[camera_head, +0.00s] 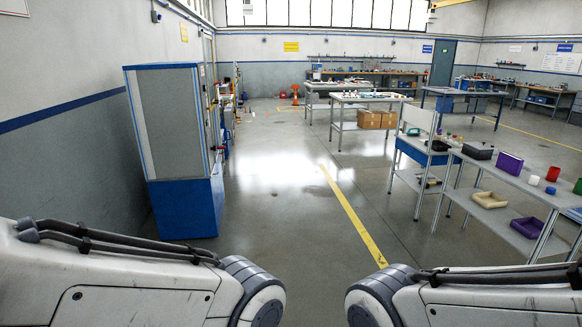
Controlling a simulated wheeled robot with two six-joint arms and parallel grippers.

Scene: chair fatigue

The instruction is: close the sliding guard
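A tall grey and blue cabinet-like machine (186,150) stands against the left wall, ahead of me and to the left. It has a blue base and blue-edged grey panels. Its front seems to face right, toward the floor lane, and I see it at a steep angle. I cannot make out for certain which part is the sliding guard, or whether it is open. Parts of both my arms show along the bottom edge, one at each side. Neither gripper is in the picture.
The floor (280,215) ahead is clear, with a yellow line (352,213) running along it. On the right stand a grey bench (520,187) with coloured boxes and trays, and a blue-and-white cart (413,152). Worktables (370,98) and an orange cone (295,93) are farther back.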

